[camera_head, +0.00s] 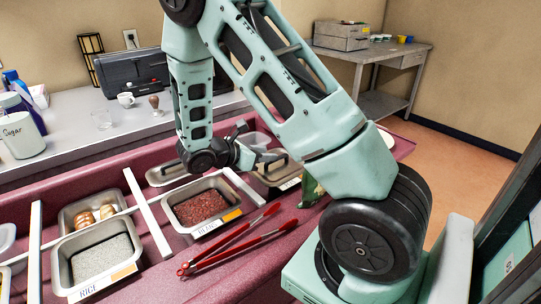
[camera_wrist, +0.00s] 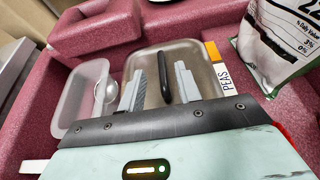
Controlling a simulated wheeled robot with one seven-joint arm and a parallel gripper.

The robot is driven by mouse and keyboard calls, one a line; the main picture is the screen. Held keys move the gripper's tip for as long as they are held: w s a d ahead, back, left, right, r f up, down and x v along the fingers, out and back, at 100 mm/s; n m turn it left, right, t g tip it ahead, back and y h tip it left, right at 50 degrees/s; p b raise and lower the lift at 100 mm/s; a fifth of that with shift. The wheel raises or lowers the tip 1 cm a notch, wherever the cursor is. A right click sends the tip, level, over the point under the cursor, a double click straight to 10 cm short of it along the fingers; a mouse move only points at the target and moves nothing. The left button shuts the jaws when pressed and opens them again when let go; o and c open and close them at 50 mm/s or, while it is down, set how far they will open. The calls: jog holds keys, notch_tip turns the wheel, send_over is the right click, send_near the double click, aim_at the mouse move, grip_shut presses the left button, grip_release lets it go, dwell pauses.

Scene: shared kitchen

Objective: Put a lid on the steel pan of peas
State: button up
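The steel pan labelled PEAS (camera_wrist: 225,76) sits in the counter. A flat grey lid (camera_wrist: 188,52) with a black bar handle (camera_wrist: 165,84) covers its opening, and no peas are visible. The lid appears to rest on the pan; whether it is fully seated I cannot tell. My gripper (camera_wrist: 160,90) is open, with one finger on each side of the handle and a visible gap on the left. In the head view the peas pan (camera_head: 290,184) is at the right of the row, partly hidden by my arm, with my gripper (camera_head: 256,160) over it.
Another lid (camera_head: 167,173) lies behind the pan of red beans (camera_head: 200,205). Red tongs (camera_head: 230,243) lie in front. A rice pan (camera_head: 95,262) is at the left. A clear container (camera_wrist: 82,95) and a printed bag (camera_wrist: 280,45) flank the peas pan.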

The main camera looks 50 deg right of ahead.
jog(key=v, duration=0.9)
jog(key=s+a+r+m+t+y, duration=0.1)
jog(key=s+a+y, duration=0.3)
jog(key=a, duration=0.5)
jog(key=s+a+r+m+t+y, duration=0.1)
jog(key=s+a+m+y, duration=0.3)
jog(key=s+a, duration=0.5)
jog(key=s+a+r+m+t+y, duration=0.1)
jog(key=s+a+y, duration=0.4)
jog(key=a, duration=0.6)
jog(key=shift+s+r+m+y, duration=0.3)
jog(key=shift+s+r+m, duration=0.2)
jog(key=shift+s+m, duration=0.4)
jog(key=shift+a, duration=0.1)
notch_tip(320, 180, up, 3)
jog(key=p, duration=0.3)
jog(key=shift+r, duration=0.15)
